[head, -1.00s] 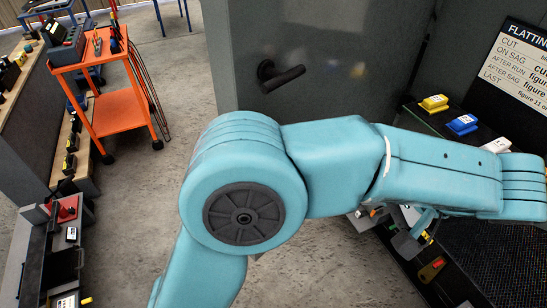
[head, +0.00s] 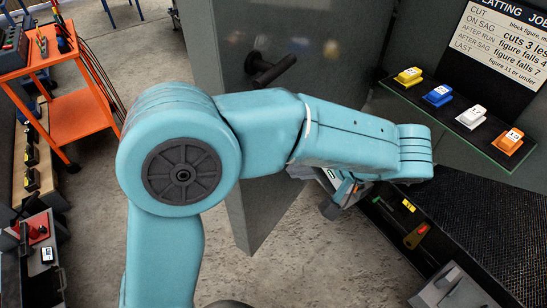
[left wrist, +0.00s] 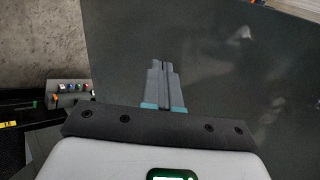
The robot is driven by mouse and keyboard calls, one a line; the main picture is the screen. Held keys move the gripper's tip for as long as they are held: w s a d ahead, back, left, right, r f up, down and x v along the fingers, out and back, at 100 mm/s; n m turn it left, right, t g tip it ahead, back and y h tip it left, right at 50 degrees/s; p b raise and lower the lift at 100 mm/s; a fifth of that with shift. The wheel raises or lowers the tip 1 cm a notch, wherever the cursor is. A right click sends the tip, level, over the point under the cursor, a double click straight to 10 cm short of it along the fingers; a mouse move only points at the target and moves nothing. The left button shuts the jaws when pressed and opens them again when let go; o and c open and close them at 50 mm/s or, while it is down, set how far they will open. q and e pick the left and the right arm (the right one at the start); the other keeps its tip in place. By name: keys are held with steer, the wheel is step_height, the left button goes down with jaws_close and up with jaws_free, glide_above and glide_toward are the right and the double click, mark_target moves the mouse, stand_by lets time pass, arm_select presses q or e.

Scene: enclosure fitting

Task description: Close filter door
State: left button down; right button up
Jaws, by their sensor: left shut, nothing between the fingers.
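The grey filter door (head: 345,45) stands open in the middle of the head view, with a black handle (head: 273,70) on its face. Its lower left corner shows below my left arm, above the floor. My left gripper (head: 331,208) is mostly hidden behind its own forearm, low in front of the door. In the left wrist view the gripper's fingers (left wrist: 162,68) are shut and empty, pointing at the door's broad dark face (left wrist: 230,70). Whether they touch it I cannot tell. My right gripper is out of view.
A shelf (head: 425,107) with several coloured blocks is at the right, below a notice board (head: 505,45). A dark grating (head: 480,200) lies beneath. An orange cart (head: 70,125) stands at the left. Bare concrete floor (head: 330,270) is clear below the door.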

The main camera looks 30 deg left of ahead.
arm_select(q)
steer(key=a, duration=0.2)
steer(key=a+f+p, duration=0.1)
steer(key=a, duration=0.2)
steer(key=shift+a+f, duration=0.1)
steer(key=shift+f, duration=0.1)
steer(key=shift+w, duration=0.1)
steer(key=shift+a, duration=0.25)
